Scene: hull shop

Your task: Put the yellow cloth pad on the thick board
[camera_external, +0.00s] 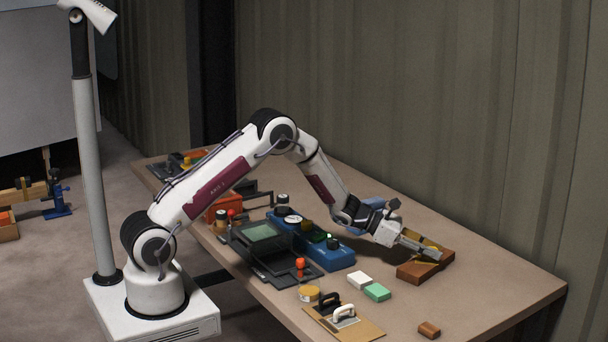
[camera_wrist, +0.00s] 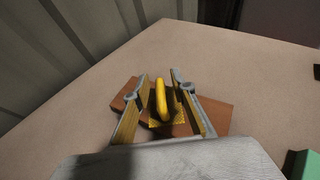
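The thick board (camera_external: 418,271) is a reddish-brown block lying on the table near its far right edge; it also shows in the wrist view (camera_wrist: 218,112). The yellow cloth pad (camera_wrist: 162,100) has a raised yellow handle and a flat yellow base, and appears to rest on the board. In the external view it is partly hidden by my gripper (camera_external: 436,252). In the wrist view my gripper (camera_wrist: 160,78) is open, its two fingers on either side of the pad's handle with a gap on both sides.
A white block (camera_external: 359,280) and a green block (camera_external: 377,292) lie left of the board. A small brown block (camera_external: 429,330) lies nearer the front. A tan panel (camera_external: 362,330) carries handled tools. A blue case (camera_external: 327,254) stands further left. The table's right end is clear.

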